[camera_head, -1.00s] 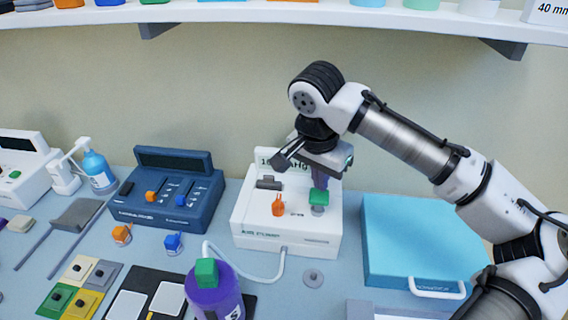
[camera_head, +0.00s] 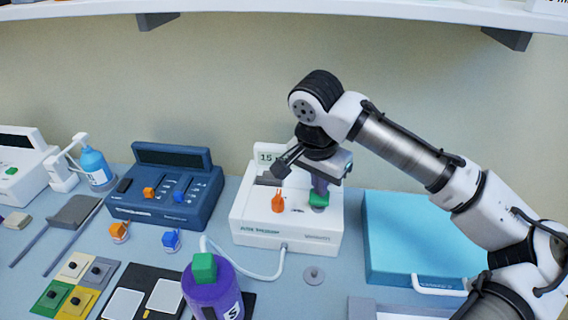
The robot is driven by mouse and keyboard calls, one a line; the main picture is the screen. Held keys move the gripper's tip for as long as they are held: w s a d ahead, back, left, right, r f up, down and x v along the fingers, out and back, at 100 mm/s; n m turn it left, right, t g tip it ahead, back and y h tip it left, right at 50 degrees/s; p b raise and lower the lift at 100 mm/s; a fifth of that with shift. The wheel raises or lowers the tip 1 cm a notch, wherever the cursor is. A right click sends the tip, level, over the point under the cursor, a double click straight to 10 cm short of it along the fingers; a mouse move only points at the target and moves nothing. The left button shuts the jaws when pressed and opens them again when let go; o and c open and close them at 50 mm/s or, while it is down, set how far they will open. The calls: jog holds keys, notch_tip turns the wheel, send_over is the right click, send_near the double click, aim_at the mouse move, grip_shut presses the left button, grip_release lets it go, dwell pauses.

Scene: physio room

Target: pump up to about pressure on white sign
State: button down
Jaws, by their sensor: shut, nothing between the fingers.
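The white air pump (camera_head: 285,239) stands on the table with an orange switch (camera_head: 278,202) on its top. Its display (camera_head: 267,158) starts with "15 m"; my gripper's body hides the rest. My gripper (camera_head: 319,189) is shut and points down onto the pump's green button (camera_head: 319,201), seemingly touching it. The button sits low, with no grey stem showing. A white hose (camera_head: 262,276) runs from the pump's front to the purple cuff roll (camera_head: 215,292) with a green block on top. The white sign (camera_head: 552,6) is cut off at the top right, its text out of view.
A blue device (camera_head: 165,196) with sliders stands left of the pump. A teal case (camera_head: 420,240) stands close on the right. A grey knob (camera_head: 313,275) lies in front. The shelf (camera_head: 300,12) runs above.

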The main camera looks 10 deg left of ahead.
jog(key=shift+b+x, duration=0.35)
jog(key=shift+x, duration=0.45)
jog(key=shift+s+a, duration=0.1)
jog(key=shift+s, duration=0.05)
jog(key=p+v, duration=0.2)
jog(key=v, duration=0.1)
jog(key=p+v, duration=0.1)
jog(key=p, duration=0.1)
jog(key=shift+w+d+r, duration=0.2)
jog(key=shift+w+r, duration=0.1)
jog(key=shift+w, duration=0.05)
jog(key=shift+f, duration=0.15)
jog(key=shift+s+a+b+x, duration=0.1)
jog(key=shift+s+b+x, duration=0.1)
jog(key=shift+b+x, duration=0.7)
jog(key=shift+s+a+b+x, duration=0.15)
jog(key=shift+b+x, duration=0.35)
jog(key=shift+x, duration=0.75)
jog(key=shift+w+d+p+v, duration=0.1)
jog(key=shift+w+p+v, duration=0.1)
jog(key=shift+p+v, duration=0.95)
jog(key=shift+w+d+p+v, duration=0.15)
jog(key=shift+w+p+v, duration=0.05)
jog(key=shift+p+v, duration=0.95)
